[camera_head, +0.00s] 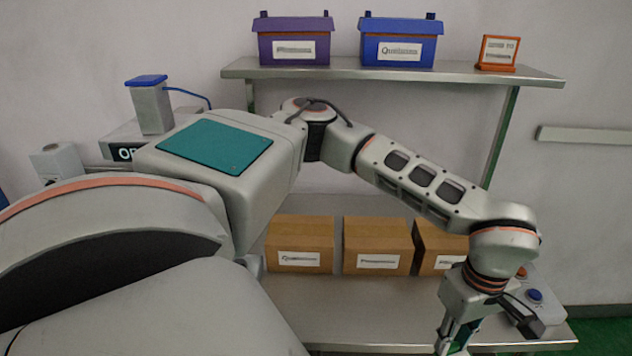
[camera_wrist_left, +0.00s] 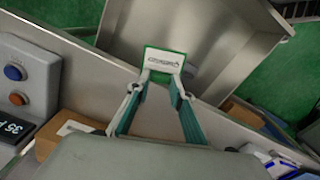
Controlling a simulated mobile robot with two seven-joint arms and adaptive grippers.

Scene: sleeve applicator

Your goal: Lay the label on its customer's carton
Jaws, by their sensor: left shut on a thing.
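My left gripper (camera_head: 457,346) hangs low at the right of the head view, its tips cut off by the lower edge. In the left wrist view my left gripper (camera_wrist_left: 160,88) is shut on a small white label (camera_wrist_left: 164,62) with a green border and dark print. Three brown cartons stand in a row on the bench: the left one (camera_head: 300,245), the middle one (camera_head: 377,246) and the right one (camera_head: 428,250). Each bears a white name tag; the right carton is partly hidden by my arm. My right gripper is out of view.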

